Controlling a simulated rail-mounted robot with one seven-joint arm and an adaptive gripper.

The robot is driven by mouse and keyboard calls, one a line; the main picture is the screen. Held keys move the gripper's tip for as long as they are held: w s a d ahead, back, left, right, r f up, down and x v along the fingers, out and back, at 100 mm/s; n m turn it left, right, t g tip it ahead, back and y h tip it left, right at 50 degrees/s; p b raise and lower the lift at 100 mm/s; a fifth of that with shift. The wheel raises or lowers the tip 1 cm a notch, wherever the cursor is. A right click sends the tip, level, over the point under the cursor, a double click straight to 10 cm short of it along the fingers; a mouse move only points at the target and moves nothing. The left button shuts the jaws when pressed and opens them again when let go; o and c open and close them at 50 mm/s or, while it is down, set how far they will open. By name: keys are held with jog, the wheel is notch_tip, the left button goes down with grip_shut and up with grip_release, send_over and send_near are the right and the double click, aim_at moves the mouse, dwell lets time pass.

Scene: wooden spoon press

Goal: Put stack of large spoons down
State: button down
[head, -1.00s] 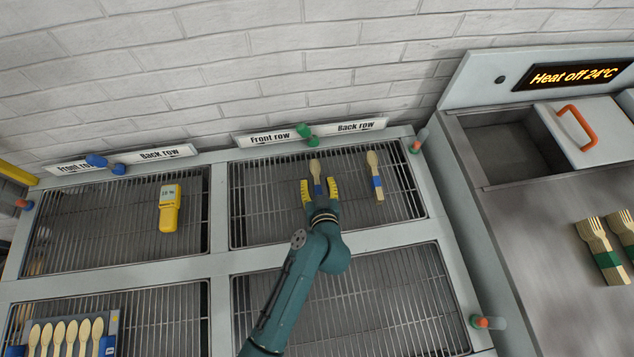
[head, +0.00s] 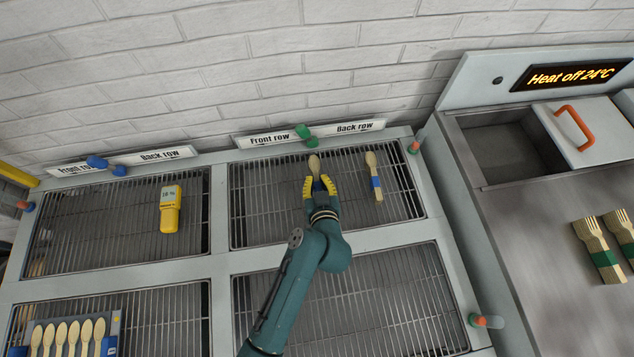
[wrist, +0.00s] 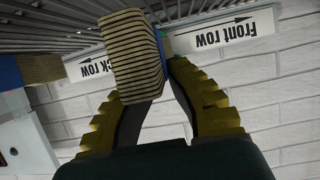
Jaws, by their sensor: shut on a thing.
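A stack of wooden spoons with a blue band (head: 315,165) is in the back right rack section in the head view, its bowl end toward the wall. My gripper (head: 320,184) is shut on this stack, with a yellow finger on each side. In the wrist view the striped end of the held stack (wrist: 138,52) sits between the fingers. I cannot tell whether the stack touches the rack. A second blue-banded spoon stack (head: 374,176) lies on the rack to the right, apart from my gripper; it also shows in the wrist view (wrist: 42,68).
The wire rack (head: 265,215) has free room around the stacks. A yellow meter (head: 170,210) lies on the left rack. A tray of spoons (head: 115,325) is at the lower left. Fork stacks (head: 598,250) lie on the right counter. Row signs (head: 270,137) line the back edge.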

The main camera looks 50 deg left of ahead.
aim_at(318, 182)
notch_tip(318, 182, up, 7)
jog(key=shift+r+p, duration=0.2)
jog(key=shift+p, duration=0.3)
jog(key=shift+w, duration=0.1)
jog(key=d+f+m+t+h, duration=0.1)
jog(key=d+m, duration=0.1)
jog(key=d, duration=0.5)
jog(key=d+f+m+t+h, duration=0.2)
jog(key=d, duration=0.6)
jog(key=d+f+m+t+h, duration=0.1)
jog(key=d+m+h, duration=0.1)
jog(key=d, duration=0.6)
jog(key=shift+s+f+t, duration=0.25)
jog(key=shift+f+t, duration=0.05)
jog(key=s+d+r+m+h+p, duration=0.1)
jog(key=d+r+p, duration=0.1)
jog(key=r+p, duration=1.1)
jog(key=s+d+r+h+p, duration=0.1)
jog(key=d+r+p, duration=0.1)
jog(key=r+p, duration=1.2)
notch_tip(318, 182, up, 8)
jog(key=shift+s+f+m+t, duration=0.2)
jog(key=shift+s+m+t, duration=0.1)
jog(key=shift+m+t, duration=0.1)
